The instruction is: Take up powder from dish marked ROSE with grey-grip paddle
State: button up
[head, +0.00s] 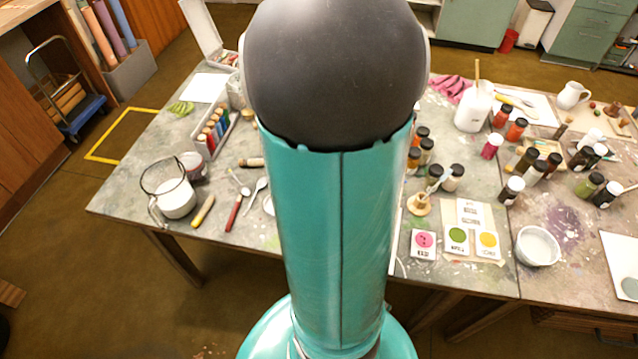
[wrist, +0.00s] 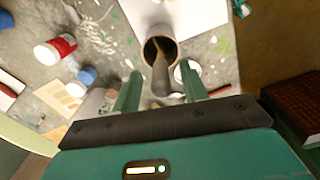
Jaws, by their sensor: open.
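In the wrist view my gripper (wrist: 162,86) is open, its two green fingers apart. Between them, the rounded end of a grey-brown handle (wrist: 161,76) rises from a brownish cup (wrist: 159,44). I cannot tell whether this is the grey-grip paddle, since its lower end is hidden in the cup. In the head view a pink round of powder (head: 423,240) sits on a white marked card, left of a green one (head: 457,236) and a yellow one (head: 487,240). The lettering is too small to read. My arm hides my gripper in the head view.
A white bowl (head: 537,246) stands right of the powders. Several capped bottles crowd behind them. My arm covers the table's middle.

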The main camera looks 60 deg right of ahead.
notch_tip(320, 180, down, 4)
jog(key=shift+r, duration=0.25)
grip_shut()
jog(key=shift+w+r, duration=0.1)
jog(key=shift+r, duration=0.05)
notch_tip(320, 180, up, 10)
jog(key=shift+f, duration=0.1)
jog(key=c, duration=0.8)
grip_release()
jog(key=shift+c, duration=0.2)
